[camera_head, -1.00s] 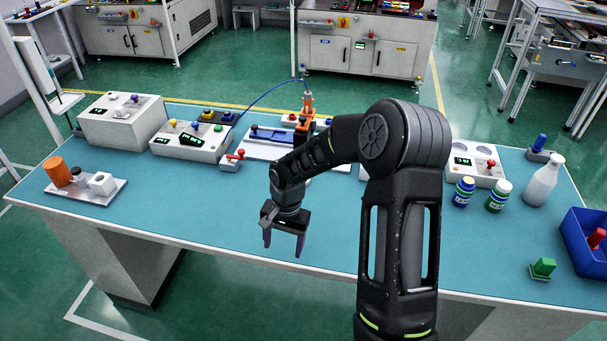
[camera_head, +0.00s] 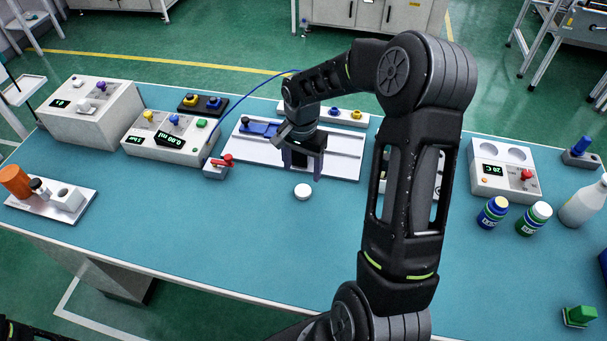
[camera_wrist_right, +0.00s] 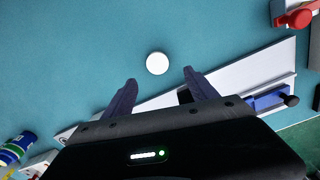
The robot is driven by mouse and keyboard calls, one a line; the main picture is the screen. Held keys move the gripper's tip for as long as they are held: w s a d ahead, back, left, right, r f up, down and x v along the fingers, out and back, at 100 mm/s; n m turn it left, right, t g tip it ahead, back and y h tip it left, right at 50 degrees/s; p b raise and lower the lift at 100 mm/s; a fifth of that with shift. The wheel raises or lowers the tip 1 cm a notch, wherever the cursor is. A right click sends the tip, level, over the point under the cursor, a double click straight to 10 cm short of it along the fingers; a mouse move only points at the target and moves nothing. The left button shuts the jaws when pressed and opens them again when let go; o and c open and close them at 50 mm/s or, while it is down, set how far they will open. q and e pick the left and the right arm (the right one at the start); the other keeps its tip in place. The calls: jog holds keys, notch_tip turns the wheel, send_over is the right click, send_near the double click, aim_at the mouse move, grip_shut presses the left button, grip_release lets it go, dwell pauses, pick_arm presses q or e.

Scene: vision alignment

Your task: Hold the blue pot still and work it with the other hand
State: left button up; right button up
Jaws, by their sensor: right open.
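Two small pots stand at the right of the table. Part of one pot shows in the right wrist view (camera_wrist_right: 16,150). A white round disc (camera_head: 303,191) lies alone on the table. My right gripper (camera_head: 302,172) is open, empty and pointing down close to the disc. In the right wrist view the disc (camera_wrist_right: 157,63) appears just beyond and between the open fingertips (camera_wrist_right: 160,78). My left gripper is not in view.
Behind my right gripper is a white rail plate (camera_head: 345,160). Control boxes (camera_head: 170,138) stand at the left, and a tray (camera_head: 50,207) holds an orange cylinder. A white bottle (camera_head: 583,203) stands beside the pots. The table's front middle is clear.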

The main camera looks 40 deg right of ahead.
aim_at(303, 190)
jog(key=shift+s+a+r, duration=0.1)
jog(key=shift+r, duration=0.05)
notch_tip(303, 190, down, 2)
jog(key=shift+f+b, duration=0.15)
jog(key=shift+b, duration=0.55)
jog(key=shift+f, duration=0.2)
jog(key=shift+f, duration=0.1)
notch_tip(303, 190, down, 5)
jog(key=b, duration=0.2)
jog(key=shift+s+f+b, duration=0.1)
jog(key=shift+s+b, duration=0.05)
jog(key=shift+b, duration=0.25)
jog(key=c, duration=1.4)
